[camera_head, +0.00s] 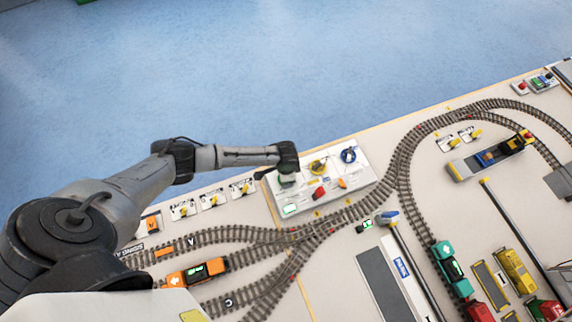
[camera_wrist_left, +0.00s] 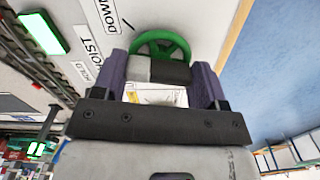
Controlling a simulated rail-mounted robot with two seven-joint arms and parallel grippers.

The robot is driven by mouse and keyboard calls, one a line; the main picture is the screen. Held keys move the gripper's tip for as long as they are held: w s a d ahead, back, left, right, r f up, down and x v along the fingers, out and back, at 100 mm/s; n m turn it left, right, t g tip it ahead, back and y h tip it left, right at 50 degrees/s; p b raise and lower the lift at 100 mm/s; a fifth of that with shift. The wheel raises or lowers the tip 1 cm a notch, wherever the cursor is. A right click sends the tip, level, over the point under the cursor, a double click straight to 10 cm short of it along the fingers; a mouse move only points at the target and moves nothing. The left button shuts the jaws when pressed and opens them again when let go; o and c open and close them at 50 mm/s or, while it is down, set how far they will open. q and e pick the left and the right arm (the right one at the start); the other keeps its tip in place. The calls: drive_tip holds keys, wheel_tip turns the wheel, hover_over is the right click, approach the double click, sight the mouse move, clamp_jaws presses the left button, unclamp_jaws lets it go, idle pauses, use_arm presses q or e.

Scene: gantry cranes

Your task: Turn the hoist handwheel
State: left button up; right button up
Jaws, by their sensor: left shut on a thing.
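The green hoist handwheel (camera_wrist_left: 178,42) stands on a white panel marked "HOIST", "HOLD" and "DOWN" in the left wrist view. My left gripper (camera_wrist_left: 160,72) is shut on the handwheel, and part of its rim shows beyond the fingers. In the head view my left gripper (camera_head: 287,178) points down at the left end of the white control panel (camera_head: 340,192) and hides the green wheel. My right gripper is in neither view.
A yellow wheel (camera_head: 317,167) and a blue wheel (camera_head: 348,155) stand close by on the panel, with a red knob (camera_head: 319,193) and a green-lit display (camera_head: 290,209). Model tracks and an orange locomotive (camera_head: 196,272) lie in front. Blue floor is clear behind.

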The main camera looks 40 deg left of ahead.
use_arm(q)
drive_tip(key=shift+m, duration=0.6)
drive_tip(key=o, duration=0.9)
drive_tip(key=shift+o, duration=0.2)
drive_tip(key=shift+r, duration=0.1)
wheel_tip(320, 180, up, 14)
drive_tip(key=p, duration=0.1)
